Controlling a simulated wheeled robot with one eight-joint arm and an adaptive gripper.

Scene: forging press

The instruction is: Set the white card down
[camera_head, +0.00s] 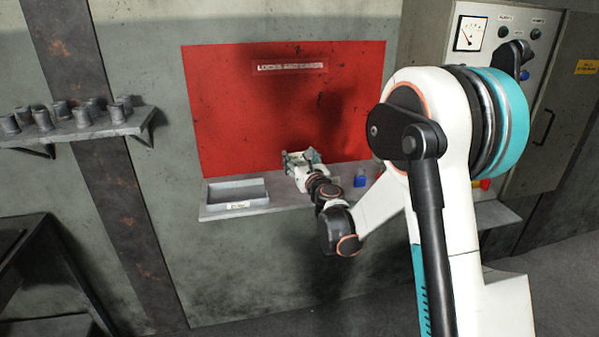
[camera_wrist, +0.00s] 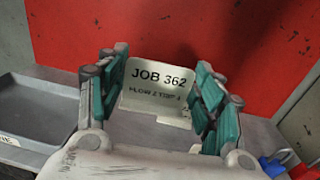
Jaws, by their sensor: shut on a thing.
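The white card (camera_wrist: 158,92), printed "JOB 362" with a smaller line below, stands upright between the fingers in the wrist view. My gripper (camera_wrist: 162,80) is shut on it, with a teal-padded finger at each side edge. In the head view my gripper (camera_head: 302,158) is over the grey shelf (camera_head: 290,198), in front of the red board (camera_head: 240,110). The card is too small to make out clearly there. I cannot tell whether its lower edge touches the shelf.
A shallow grey tray (camera_head: 238,204) with a label sits on the shelf, left of my gripper. A blue padlock (camera_head: 360,180) is to the right. A control panel with a gauge (camera_head: 467,33) stands at the right. Several metal cups stand on a left wall shelf (camera_head: 90,130).

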